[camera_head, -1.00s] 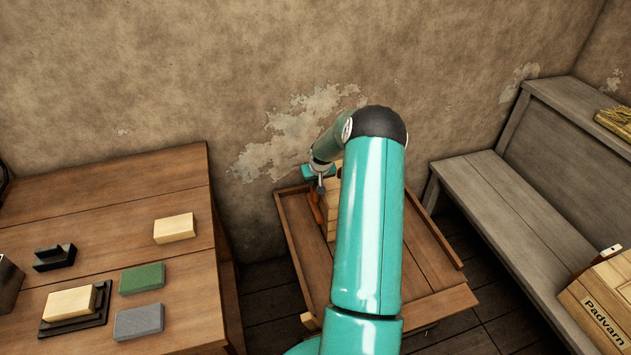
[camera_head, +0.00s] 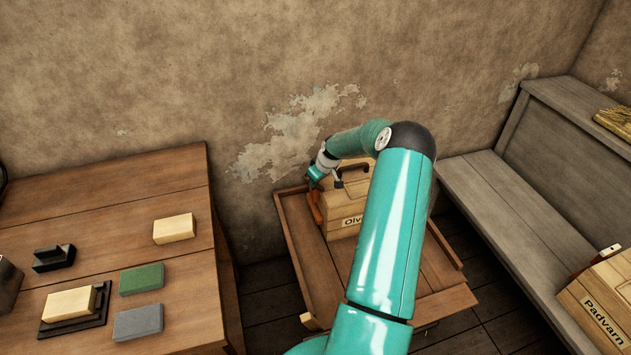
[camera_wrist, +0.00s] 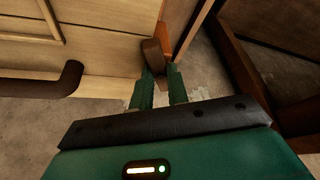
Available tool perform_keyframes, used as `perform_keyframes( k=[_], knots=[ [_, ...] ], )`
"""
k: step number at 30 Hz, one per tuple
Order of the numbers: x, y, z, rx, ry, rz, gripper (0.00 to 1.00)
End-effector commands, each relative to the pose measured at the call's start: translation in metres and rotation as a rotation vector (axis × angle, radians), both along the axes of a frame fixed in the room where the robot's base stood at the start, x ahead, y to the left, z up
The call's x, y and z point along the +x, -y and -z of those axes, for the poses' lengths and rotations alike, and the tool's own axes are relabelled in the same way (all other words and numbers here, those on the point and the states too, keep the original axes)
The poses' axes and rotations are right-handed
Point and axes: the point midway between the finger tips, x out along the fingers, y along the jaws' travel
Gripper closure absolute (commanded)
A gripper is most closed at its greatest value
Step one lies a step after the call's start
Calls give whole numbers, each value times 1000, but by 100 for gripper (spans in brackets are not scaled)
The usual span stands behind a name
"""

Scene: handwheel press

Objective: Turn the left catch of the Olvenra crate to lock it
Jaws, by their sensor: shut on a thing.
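The Olvenra crate (camera_head: 334,212) is a pale wooden box with a dark handle (camera_head: 350,170) on top. It stands on a brown wooden tray table, and my arm hides its right part. Its label shows only the first letters. The left catch (camera_head: 316,207) is an orange-brown piece at the crate's left side; in the wrist view it is a brown catch (camera_wrist: 154,59) beside the pale crate boards (camera_wrist: 110,60). My gripper (camera_head: 313,180) is at the crate's left side. In the wrist view, my gripper (camera_wrist: 162,77) has its green fingers shut on the catch.
The tray table (camera_head: 325,285) has raised edges and clear boards in front of the crate. A workbench (camera_head: 185,285) with several blocks stands left. A grey bench (camera_head: 520,235) with the Padvarn crate (camera_head: 590,320) stands right. The plaster wall (camera_head: 230,70) is close behind.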

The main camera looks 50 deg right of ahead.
Motion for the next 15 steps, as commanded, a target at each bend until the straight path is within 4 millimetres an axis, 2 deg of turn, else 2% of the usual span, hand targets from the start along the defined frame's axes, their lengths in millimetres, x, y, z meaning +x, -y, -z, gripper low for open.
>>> perform_keyframes(
  k=[15],
  knots=[
    [2,6,0,0,2,-487,100]
  ],
)
